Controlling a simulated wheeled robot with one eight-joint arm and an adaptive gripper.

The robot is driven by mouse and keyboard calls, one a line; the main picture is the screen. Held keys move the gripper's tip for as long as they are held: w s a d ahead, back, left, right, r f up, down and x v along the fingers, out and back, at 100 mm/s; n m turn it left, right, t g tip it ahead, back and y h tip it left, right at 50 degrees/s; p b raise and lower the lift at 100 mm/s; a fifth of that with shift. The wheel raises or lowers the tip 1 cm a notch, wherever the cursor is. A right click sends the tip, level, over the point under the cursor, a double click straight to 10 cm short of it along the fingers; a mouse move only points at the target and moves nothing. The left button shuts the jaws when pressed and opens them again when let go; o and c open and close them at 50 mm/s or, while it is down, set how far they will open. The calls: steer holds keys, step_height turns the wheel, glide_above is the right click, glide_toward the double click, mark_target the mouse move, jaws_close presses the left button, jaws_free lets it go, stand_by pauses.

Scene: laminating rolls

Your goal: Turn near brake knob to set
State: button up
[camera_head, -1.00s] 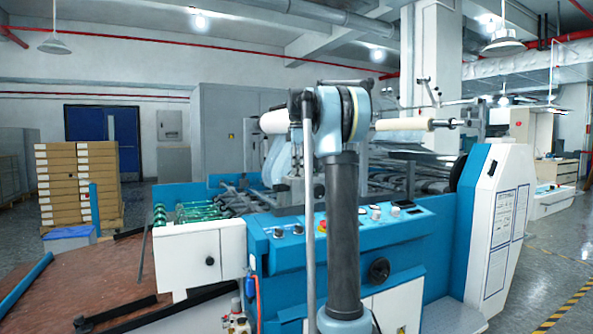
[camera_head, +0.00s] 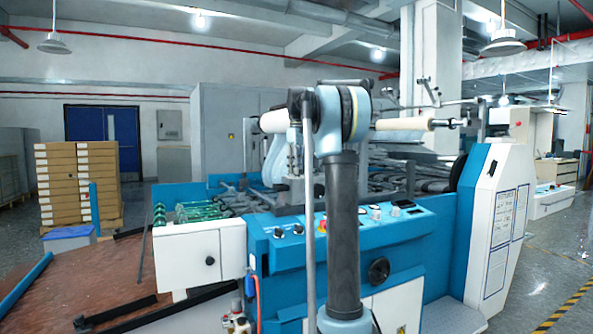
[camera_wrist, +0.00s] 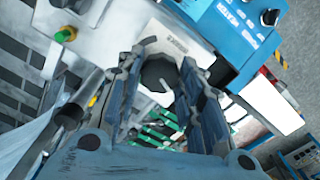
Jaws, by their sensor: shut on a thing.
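In the wrist view the near brake knob (camera_wrist: 157,74) is a dark, faceted knob on a white plate with a short printed label above it. A pale pointer line on it slants toward the lower right. My gripper (camera_wrist: 164,62) has its two fingers on either side of the knob and is shut on it. The fingers cover the knob's sides. In the head view my arm stands in front of the machine, and the knob cannot be made out there.
A blue control panel (camera_wrist: 235,25) with a black knob (camera_wrist: 270,17) lies at the wrist view's upper right. A yellow-ringed green button (camera_wrist: 66,34) is at left. In the head view a pale roll (camera_head: 402,124) and white end housing (camera_head: 505,215) stand right of my arm.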

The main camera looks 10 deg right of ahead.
steer(key=m, duration=0.6)
steer(key=shift+w+m, duration=0.1)
steer(key=shift+m, duration=0.2)
steer(key=m, duration=0.6)
steer(key=shift+m, duration=0.3)
steer(key=o, duration=1.1)
steer(key=shift+c, duration=0.2)
step_height(320, 180, up, 12)
steer(key=shift+f, duration=0.15)
stand_by(0.3)
